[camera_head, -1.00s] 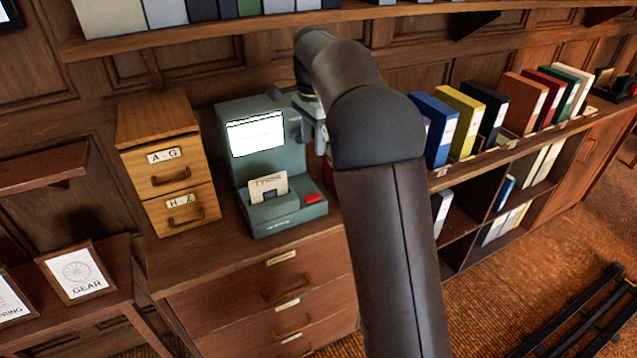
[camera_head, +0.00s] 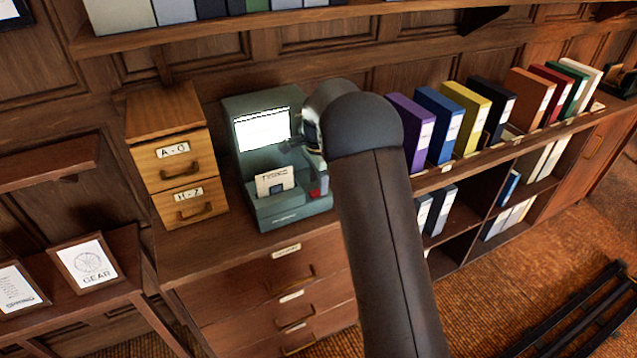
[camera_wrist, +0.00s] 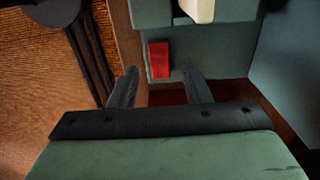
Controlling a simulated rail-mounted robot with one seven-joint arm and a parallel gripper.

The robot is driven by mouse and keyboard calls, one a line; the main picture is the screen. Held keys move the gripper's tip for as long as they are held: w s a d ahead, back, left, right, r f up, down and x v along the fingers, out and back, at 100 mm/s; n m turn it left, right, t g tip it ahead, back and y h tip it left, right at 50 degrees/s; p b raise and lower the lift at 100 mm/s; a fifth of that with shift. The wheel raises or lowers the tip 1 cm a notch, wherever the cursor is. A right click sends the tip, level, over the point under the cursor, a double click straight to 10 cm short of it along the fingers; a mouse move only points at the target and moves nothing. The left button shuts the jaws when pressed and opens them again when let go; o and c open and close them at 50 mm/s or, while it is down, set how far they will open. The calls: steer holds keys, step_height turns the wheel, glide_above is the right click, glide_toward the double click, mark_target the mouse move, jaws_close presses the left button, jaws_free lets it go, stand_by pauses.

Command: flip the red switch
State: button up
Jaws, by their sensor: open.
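The red switch (camera_wrist: 158,60) is a small red block on the front of a grey-green machine (camera_head: 290,209) with a lit white screen. In the head view the red switch (camera_head: 315,193) is partly hidden by my arm. My gripper (camera_wrist: 159,72) is open, with its two dark fingers apart and nothing between them. In the wrist view the switch appears just beyond the fingertips, roughly between them and nearer the left one. I cannot tell whether a finger touches it.
A wooden drawer box (camera_head: 172,160) stands left of the machine. Coloured binders (camera_head: 437,125) line the cabinet to the right of my arm. A card (camera_head: 275,181) stands in the machine's slot. The cabinet top (camera_head: 215,243) in front of the drawer box is clear.

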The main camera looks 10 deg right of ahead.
steer(key=shift+f, duration=1)
jaws_close()
steer(key=shift+a+f+h+b, duration=0.15)
steer(key=shift+h+b, duration=0.15)
steer(key=shift+b, duration=0.1)
steer(key=shift+a+h+b, duration=0.1)
steer(key=shift+h+b, duration=0.4)
jaws_free()
steer(key=shift+r, duration=0.2)
